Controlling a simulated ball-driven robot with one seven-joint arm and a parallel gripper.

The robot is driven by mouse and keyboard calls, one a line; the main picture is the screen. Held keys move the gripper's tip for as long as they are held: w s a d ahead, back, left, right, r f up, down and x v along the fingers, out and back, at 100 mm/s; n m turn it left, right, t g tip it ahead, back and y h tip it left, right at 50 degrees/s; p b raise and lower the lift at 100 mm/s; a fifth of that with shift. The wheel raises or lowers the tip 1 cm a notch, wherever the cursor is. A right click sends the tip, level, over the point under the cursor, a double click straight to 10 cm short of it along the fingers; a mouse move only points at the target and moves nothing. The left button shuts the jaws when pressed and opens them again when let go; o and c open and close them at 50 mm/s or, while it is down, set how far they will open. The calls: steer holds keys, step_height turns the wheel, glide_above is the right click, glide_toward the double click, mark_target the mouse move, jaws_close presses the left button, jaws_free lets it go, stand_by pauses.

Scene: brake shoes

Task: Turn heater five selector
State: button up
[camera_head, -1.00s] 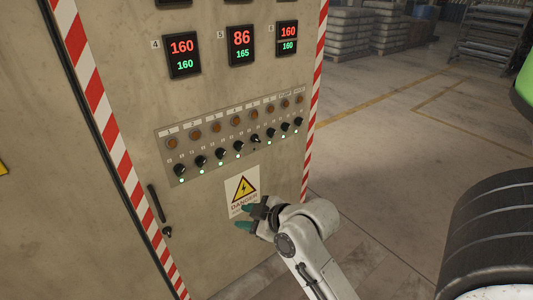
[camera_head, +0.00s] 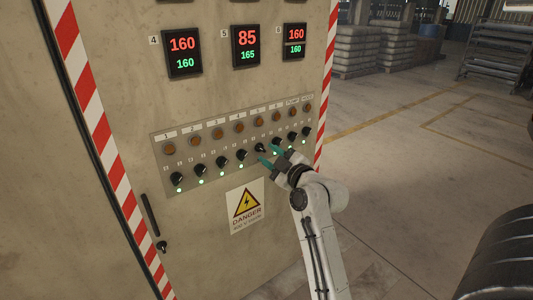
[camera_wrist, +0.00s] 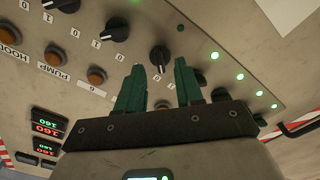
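The heater five selector, a black rotary knob (camera_head: 260,147), is fifth in the row on the cabinet's panel. In the wrist view this knob (camera_wrist: 160,57) sits just past the gap between my fingertips, its white pointer line visible. The indicator lamp beside it is dark (camera_wrist: 181,27). My gripper (camera_head: 268,155) has teal fingers and is open in front of the panel, near the knob; the fingers (camera_wrist: 160,72) also show in the wrist view, apart with nothing gripped. I cannot tell whether they touch the panel.
Neighbouring knobs (camera_wrist: 117,25) stand close on both sides, with lit green lamps (camera_wrist: 213,55). Amber lamps (camera_head: 239,126) run above the knobs. A danger sign (camera_head: 247,206) is below the panel, and a door handle (camera_head: 150,214) is at lower left. Open floor (camera_head: 400,160) lies to the right.

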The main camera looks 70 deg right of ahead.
mark_target(261, 148)
steer(key=shift+x, duration=1.15)
steer(key=shift+c, duration=0.4)
jaws_close()
